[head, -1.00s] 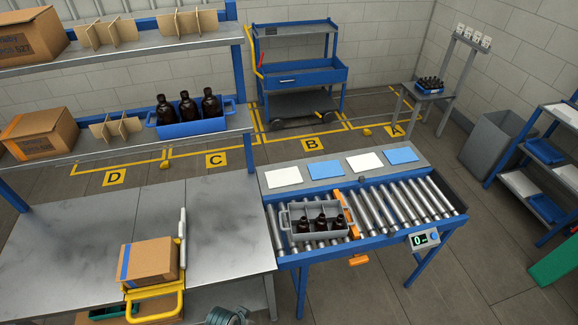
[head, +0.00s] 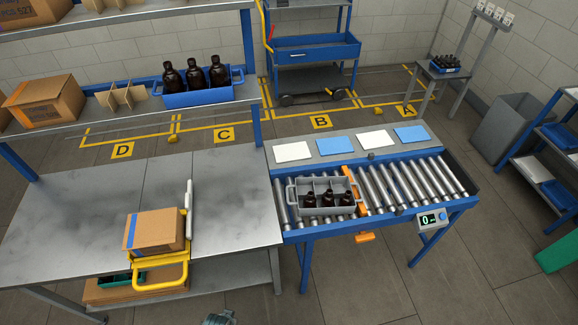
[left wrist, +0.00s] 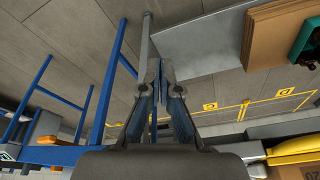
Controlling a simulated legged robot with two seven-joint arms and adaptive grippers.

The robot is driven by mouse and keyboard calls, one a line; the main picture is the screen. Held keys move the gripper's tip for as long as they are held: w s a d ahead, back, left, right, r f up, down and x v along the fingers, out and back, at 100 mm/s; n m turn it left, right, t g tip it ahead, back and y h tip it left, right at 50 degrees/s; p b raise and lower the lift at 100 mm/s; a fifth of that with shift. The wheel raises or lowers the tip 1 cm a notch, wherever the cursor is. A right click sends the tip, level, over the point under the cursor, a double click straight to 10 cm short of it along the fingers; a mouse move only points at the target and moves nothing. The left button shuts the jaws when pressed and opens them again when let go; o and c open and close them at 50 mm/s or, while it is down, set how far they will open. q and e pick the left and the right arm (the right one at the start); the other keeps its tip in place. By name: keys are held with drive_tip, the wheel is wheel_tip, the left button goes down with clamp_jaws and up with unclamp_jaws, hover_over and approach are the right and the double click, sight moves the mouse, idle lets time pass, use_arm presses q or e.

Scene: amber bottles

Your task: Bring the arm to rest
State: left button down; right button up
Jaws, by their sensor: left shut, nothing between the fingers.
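My left gripper (left wrist: 161,90) shows in the left wrist view with its two fingers together and nothing between them. It hangs in free space, with the floor and blue table legs behind it. In the head view only a small grey part of my arm shows at the bottom edge, and no fingers can be seen there. My right gripper is in neither view.
A grey crate (head: 296,196) with dark bottles stands on the roller conveyor (head: 418,180). A cardboard box (head: 153,232) with a yellow-handled device (head: 160,285) is on the workbench (head: 70,230). A blue crate (head: 205,97) of bottles is on the shelf.

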use_arm(q)
drive_tip(key=s+a+f+g+b, duration=0.15)
drive_tip(key=s+f, duration=0.25)
drive_tip(key=f, duration=0.8)
drive_tip(key=s+d+f+t+b, duration=0.15)
drive_tip(key=s+f, duration=0.25)
drive_tip(key=f, duration=0.7)
drive_tip(key=s+a+f+g+b, duration=0.1)
drive_tip(key=s+a+f+b, duration=0.2)
drive_tip(key=s+f, duration=0.8)
drive_tip(key=shift+s+a+f+g, duration=0.2)
drive_tip(key=shift+s+g, duration=0.2)
drive_tip(key=shift+s, duration=0.55)
